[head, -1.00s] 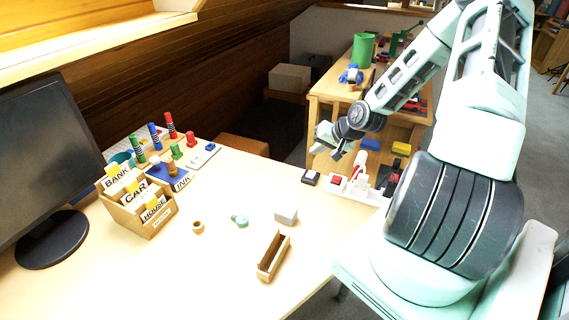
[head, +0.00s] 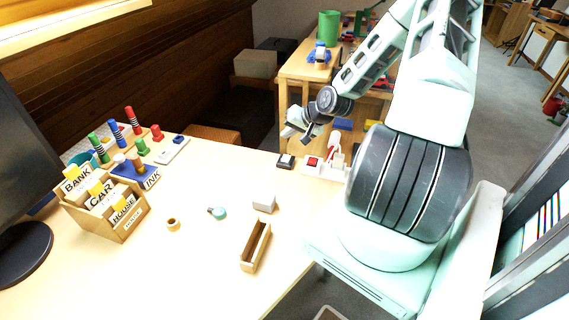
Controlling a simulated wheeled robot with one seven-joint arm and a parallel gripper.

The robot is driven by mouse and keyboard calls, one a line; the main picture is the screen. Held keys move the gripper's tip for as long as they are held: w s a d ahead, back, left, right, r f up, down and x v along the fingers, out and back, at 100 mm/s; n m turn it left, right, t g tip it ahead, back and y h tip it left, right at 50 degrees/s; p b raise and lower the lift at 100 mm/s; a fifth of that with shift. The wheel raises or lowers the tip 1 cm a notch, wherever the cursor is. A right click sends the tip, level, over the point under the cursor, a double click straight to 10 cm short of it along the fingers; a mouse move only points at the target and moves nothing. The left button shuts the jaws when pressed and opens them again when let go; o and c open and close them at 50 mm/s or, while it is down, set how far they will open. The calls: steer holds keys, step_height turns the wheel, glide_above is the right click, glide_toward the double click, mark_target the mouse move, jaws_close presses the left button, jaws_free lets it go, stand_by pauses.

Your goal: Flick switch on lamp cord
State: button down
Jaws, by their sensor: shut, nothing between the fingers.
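A small dark switch box (head: 286,161) with a pale base lies near the far right edge of the desk; it may be the lamp cord switch, but I cannot make out a cord. Beside it, to the right, a white power strip (head: 330,172) carries a red switch (head: 312,162) and white plugs. My gripper (head: 293,132) is shut and empty, above and behind the dark switch box in the picture, apart from it. My arm and base hide the right end of the strip. No lamp can be made out.
A wooden tray (head: 256,246), a grey block (head: 264,203), a teal piece (head: 217,213) and a wooden ring (head: 173,224) lie on the desk. A card box (head: 121,222) and a monitor stand left. Behind is a wooden shelf unit (head: 297,70). The desk's middle is mostly clear.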

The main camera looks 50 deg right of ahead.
steer(key=b, duration=0.4)
glide_above(287, 160)
steer(key=f, duration=0.4)
steer(key=shift+d+f, duration=0.25)
steer(key=shift+d, duration=0.05)
steer(key=shift+a+f+b, duration=0.15)
steer(key=shift+f+b, duration=0.15)
steer(key=shift+f, duration=0.7)
stand_by(0.4)
steer(key=shift+f, duration=0.4)
steer(key=shift+a+f, duration=0.1)
steer(key=shift+f, duration=0.2)
stand_by(0.5)
steer(key=shift+r, duration=0.1)
steer(key=shift+r+p, duration=0.65)
steer(key=shift+p, duration=0.05)
